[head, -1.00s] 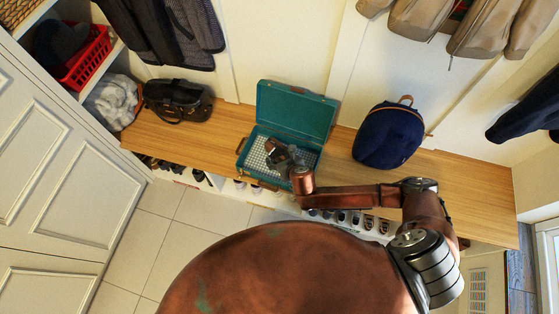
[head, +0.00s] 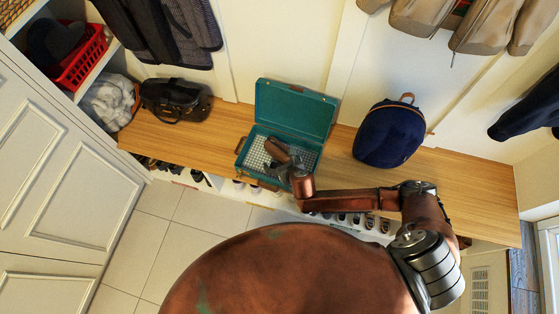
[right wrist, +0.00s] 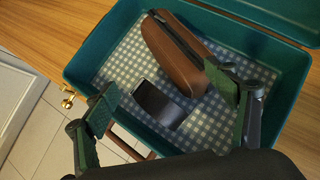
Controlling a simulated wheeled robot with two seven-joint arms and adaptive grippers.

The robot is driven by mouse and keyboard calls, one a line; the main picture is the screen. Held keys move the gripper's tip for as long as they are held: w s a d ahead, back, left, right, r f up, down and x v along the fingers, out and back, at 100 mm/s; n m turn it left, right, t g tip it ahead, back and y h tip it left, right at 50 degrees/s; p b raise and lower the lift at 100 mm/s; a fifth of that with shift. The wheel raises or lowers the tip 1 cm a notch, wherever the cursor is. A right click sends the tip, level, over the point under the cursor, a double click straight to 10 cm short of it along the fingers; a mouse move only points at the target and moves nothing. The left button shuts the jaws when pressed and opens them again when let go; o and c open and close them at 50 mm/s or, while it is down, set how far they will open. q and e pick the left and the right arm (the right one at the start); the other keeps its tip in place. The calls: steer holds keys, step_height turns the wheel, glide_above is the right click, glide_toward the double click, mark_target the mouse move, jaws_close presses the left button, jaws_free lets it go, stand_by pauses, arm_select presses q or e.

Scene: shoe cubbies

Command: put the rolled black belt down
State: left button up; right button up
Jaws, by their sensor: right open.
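The rolled black belt (right wrist: 160,105) shows in the right wrist view as a small dark roll on the checked lining of an open teal suitcase (right wrist: 86,62). It lies between the spread fingers of my right gripper (right wrist: 160,101), with a gap on each side. A brown elongated case (right wrist: 172,52) lies just beyond it. In the head view my right gripper (head: 284,166) is over the suitcase (head: 294,98) and hides the belt there. My left gripper does not show.
The suitcase stands on a wooden bench (head: 450,185), its lid raised against the wall. A navy backpack (head: 389,135) stands to its right and a black bag (head: 175,100) further left. Shoes fill the cubbies below.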

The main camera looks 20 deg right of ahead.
steer(key=shift+s+r, duration=0.1)
steer(key=shift+r, duration=0.25)
arm_select(q)
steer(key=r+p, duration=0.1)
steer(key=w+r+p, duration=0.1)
steer(key=p, duration=0.1)
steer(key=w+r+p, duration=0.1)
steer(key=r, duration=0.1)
arm_select(e)
steer(key=v, duration=1.1)
steer(key=shift+s+r, duration=0.25)
steer(key=shift+c, duration=0.6)
